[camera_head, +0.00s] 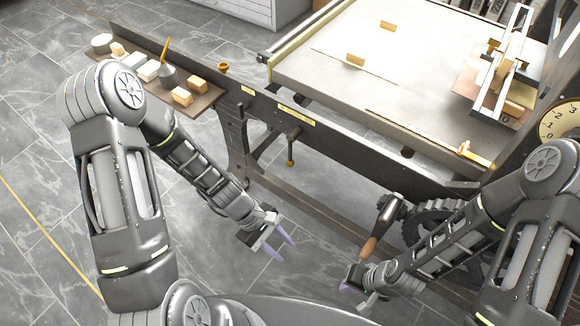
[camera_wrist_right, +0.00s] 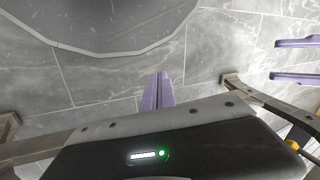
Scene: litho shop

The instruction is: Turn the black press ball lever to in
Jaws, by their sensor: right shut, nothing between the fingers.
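The black press (camera_head: 330,150) stands across the middle and right of the head view. A small dark round shape (camera_head: 407,152) shows under the bed's edge, too small to make out. My left gripper (camera_head: 285,251) is open and empty, low in front of the press. My right gripper (camera_head: 347,287) is shut and empty, near the crank's wooden handle; its closed purple fingers show in the right wrist view (camera_wrist_right: 157,92).
A black crank with a wooden handle (camera_head: 369,247) and a dark gear wheel (camera_head: 430,215) stand by my right arm. A side shelf (camera_head: 205,103) holds blocks and small tools. A numbered dial (camera_head: 560,120) is at the right. Grey tiled floor (camera_head: 220,275) is clear around my left gripper.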

